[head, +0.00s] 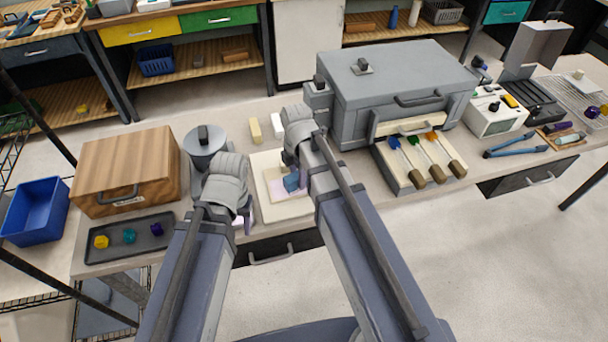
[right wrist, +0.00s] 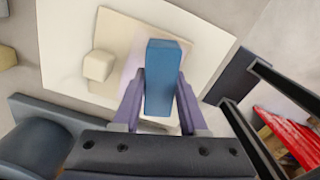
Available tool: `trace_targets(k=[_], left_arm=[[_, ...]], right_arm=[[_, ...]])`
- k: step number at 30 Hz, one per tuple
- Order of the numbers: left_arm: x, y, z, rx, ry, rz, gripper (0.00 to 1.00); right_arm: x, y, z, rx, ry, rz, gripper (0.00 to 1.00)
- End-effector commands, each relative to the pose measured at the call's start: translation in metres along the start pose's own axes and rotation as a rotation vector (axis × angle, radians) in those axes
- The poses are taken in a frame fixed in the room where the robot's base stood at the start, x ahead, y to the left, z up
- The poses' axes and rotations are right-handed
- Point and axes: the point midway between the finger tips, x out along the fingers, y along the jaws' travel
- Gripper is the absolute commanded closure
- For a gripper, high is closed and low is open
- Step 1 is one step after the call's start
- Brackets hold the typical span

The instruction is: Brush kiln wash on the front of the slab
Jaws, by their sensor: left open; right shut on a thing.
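The slab (head: 271,173) is a cream square lying on a larger white board (head: 264,205) on the bench; it also shows in the right wrist view (right wrist: 115,32). A pale lavender patch (right wrist: 135,65) covers part of it beside the blue tool. My right gripper (right wrist: 160,100) is shut on a blue block-shaped tool, likely the brush (right wrist: 165,70), held over the slab; it also shows in the head view (head: 291,183). Its lower end is hidden, so contact cannot be told. My left gripper (head: 243,217) is open at the board's left, mostly hidden by its wrist.
A small cream block (right wrist: 98,65) sits on the slab. A grey pot (head: 204,145), a wooden box (head: 128,170) and a dark tray (head: 130,238) stand left. A grey kiln (head: 398,90) stands right, with several coloured tools (head: 412,160) before it.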

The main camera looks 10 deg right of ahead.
Motion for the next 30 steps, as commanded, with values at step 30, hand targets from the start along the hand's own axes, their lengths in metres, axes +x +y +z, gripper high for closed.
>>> trace_targets(k=[30], left_arm=[[-0.001, 0.0, 0.0, 0.0, 0.0, 0.0, 0.5]], right_arm=[[-0.001, 0.013, -0.043, -0.002, 0.002, 0.001, 1.0]])
